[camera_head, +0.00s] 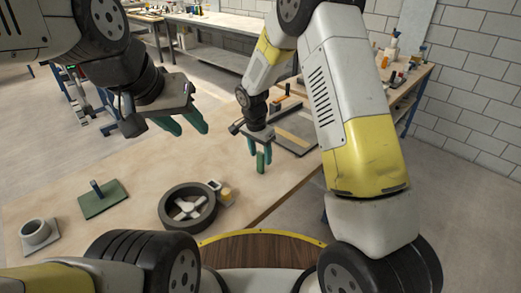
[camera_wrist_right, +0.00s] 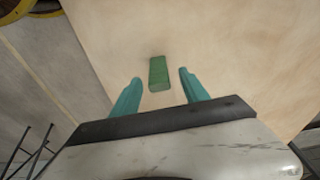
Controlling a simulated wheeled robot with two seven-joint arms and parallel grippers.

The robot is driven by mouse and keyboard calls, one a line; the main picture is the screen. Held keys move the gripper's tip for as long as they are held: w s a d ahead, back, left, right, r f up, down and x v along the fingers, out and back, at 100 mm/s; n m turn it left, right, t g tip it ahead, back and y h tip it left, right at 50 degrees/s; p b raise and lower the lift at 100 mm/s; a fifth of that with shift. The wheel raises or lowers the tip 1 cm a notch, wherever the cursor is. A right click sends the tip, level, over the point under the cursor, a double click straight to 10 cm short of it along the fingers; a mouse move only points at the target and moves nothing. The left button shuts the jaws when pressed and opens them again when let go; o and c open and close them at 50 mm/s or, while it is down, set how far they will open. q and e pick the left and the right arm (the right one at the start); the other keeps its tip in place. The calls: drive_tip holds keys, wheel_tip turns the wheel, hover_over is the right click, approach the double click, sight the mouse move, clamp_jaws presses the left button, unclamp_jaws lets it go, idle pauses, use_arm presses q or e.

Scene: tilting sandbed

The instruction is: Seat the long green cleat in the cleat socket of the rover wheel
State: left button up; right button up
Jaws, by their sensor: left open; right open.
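The long green cleat (camera_head: 260,162) is on the light wooden table, right of the middle. In the right wrist view the cleat (camera_wrist_right: 159,73) lies between and just beyond my fingertips, apart from both. My right gripper (camera_head: 259,148) is open above the cleat; its teal fingers (camera_wrist_right: 161,80) show empty. The rover wheel (camera_head: 188,206), a dark ring with light spokes, lies flat near the table's front edge. Its cleat socket is too small to make out. My left gripper (camera_head: 184,122) is open and empty, raised over the table's left side, far from the cleat.
A green plate with a dark upright post (camera_head: 103,198) and a grey ring-shaped part on a base (camera_head: 38,233) stand left of the wheel. A small yellowish part (camera_head: 226,195) sits right beside the wheel. A grey tray (camera_head: 296,130) lies behind my right gripper. The table's middle is clear.

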clamp_jaws()
drive_tip(key=shift+r, duration=0.1)
